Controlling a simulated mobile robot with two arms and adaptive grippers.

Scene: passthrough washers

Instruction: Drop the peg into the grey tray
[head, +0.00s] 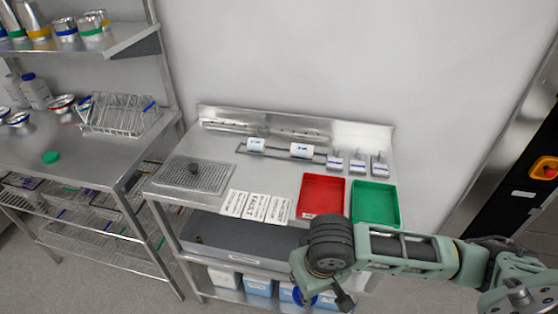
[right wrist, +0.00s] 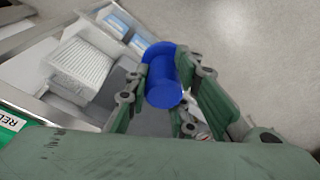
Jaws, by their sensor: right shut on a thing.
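My right gripper (head: 318,294) hangs low in front of the table, at the front right of the grey tray. It is shut on a blue peg (right wrist: 164,78), which sits between both fingers in the right wrist view; a bit of the peg (head: 299,296) shows beside the gripper in the head view. The grey tray (head: 240,236) is long and dark, set under the table top above the lower shelf. My right arm hides its right end. In the right wrist view a grey surface, likely the tray, lies behind the fingers. My left gripper is not in view.
The table top (head: 280,180) holds a red tray (head: 322,193), a green tray (head: 375,203), white label cards (head: 255,206) and a perforated mat (head: 194,177). Bins (head: 258,284) stand on the lower shelf. A steel rack (head: 85,150) stands at left. Floor is open in front.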

